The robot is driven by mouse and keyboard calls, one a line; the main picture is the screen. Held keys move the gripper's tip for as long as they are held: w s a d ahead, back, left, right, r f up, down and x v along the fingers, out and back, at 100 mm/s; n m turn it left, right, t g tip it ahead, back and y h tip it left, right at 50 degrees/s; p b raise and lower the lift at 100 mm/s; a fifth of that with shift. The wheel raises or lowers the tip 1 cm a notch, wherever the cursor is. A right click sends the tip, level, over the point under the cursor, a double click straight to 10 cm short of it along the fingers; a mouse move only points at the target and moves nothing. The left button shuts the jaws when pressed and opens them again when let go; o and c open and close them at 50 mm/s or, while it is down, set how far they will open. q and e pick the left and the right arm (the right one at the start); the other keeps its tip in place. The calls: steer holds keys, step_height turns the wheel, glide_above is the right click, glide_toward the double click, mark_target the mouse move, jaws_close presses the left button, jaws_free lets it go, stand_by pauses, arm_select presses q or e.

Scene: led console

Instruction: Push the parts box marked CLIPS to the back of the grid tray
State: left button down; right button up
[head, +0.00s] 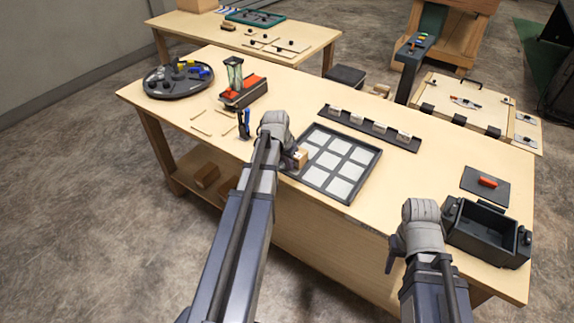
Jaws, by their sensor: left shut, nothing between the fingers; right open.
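The grid tray (341,188) is a dark frame with several pale square cells, lying flat on the workbench. A small tan box (300,157) sits at its left side, close beside my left gripper. No marking can be read on it, so I cannot tell if it is the CLIPS box. My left gripper (287,158) is shut, low at the tray's left edge; its fingertips are mostly hidden by the wrist, and I cannot tell whether they touch the box. My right gripper (393,260) is open and empty, in front of the bench's near edge, left of a black bin.
A dark rail with several pale blocks (370,128) lies behind the tray. The black bin (486,232) and a dark pad with a red piece (487,183) are at the right. A round dark tray (178,80) and an hourglass-like stand (236,78) are at the left.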

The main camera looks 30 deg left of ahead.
mark_target(310, 148)
arm_select(q)
steer(key=w, duration=0.5)
steer(key=w+d, duration=0.1)
steer(key=w, duration=1.1)
steer(key=shift+w+d, duration=0.1)
steer(key=shift+d, duration=0.05)
steer(key=shift+s, duration=0.5)
steer(key=s, duration=0.3)
steer(key=shift+s+r, duration=0.1)
steer(key=shift+s, duration=0.25)
steer(key=p+v, duration=0.9)
steer(key=shift+w+r+p, duration=0.2)
steer(key=shift+r+p, duration=0.15)
steer(key=shift+r, duration=0.05)
arm_select(e)
step_height(310, 148, up, 10)
steer(key=a, duration=0.1)
steer(key=shift+s+a+f, duration=0.2)
steer(key=shift+s+a, duration=0.05)
steer(key=shift+s, duration=0.05)
